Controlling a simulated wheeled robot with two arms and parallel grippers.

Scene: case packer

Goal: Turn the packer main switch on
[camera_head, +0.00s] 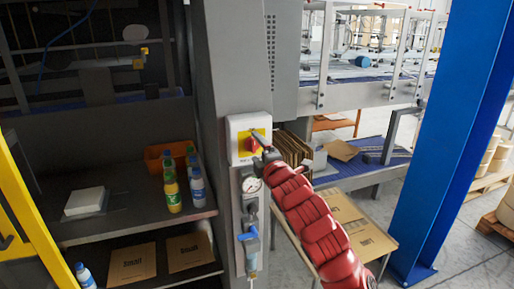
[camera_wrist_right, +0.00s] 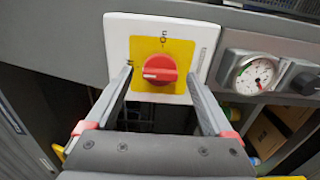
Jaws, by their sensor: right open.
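The packer main switch is a red rotary knob (camera_wrist_right: 160,69) on a yellow square (camera_wrist_right: 181,50) within a white plate (camera_head: 234,127). It is fixed to the front of a grey column. In the right wrist view the knob's grip bar lies across the picture, while the "on" mark is at the plate's top edge. My right gripper (camera_head: 265,155) is open in front of the plate. In the wrist view its two fingers lie left and right of the knob, with a gap on each side; I cannot tell how far off the plate they are. My left gripper is out of view.
Below the switch are a pressure gauge (camera_head: 251,184) and a blue-handled valve (camera_head: 248,234). Left, a shelf (camera_head: 130,215) holds bottles, an orange bin (camera_head: 170,153) and a white box (camera_head: 85,201). A blue post (camera_head: 440,150) stands right; cardboard (camera_head: 352,225) lies behind my right arm.

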